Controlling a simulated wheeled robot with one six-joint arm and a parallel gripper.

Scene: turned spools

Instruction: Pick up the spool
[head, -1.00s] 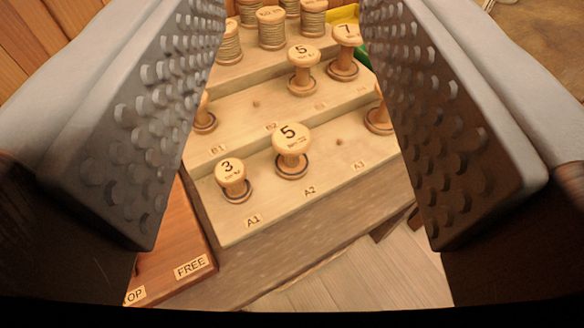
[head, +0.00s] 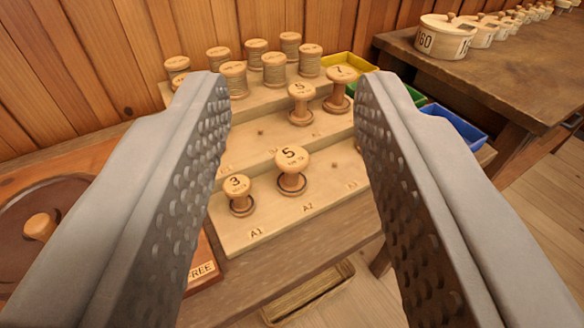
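My gripper (head: 292,85) is open, its two grey dimpled fingers spread wide at the left and right with nothing between them. Beyond and between them, a stepped wooden rack (head: 325,217) holds turned spools. On the lowest step stand a spool marked 3 (head: 238,194) near label A1 and a spool marked 5 (head: 291,170) near A2. The place by A3 looks bare. On the middle step stand another spool marked 5 (head: 301,103) and one marked 7 (head: 339,89). The fingers hide parts of the rack. The frames do not show which spool is meant.
Several thread-wound spools (head: 274,68) stand on the top step. Yellow, green and blue bins (head: 455,127) lie at the right. A wooden board with a round knobbed disc (head: 40,227) is at the left. A side table (head: 500,75) carries lidded round boxes (head: 445,37).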

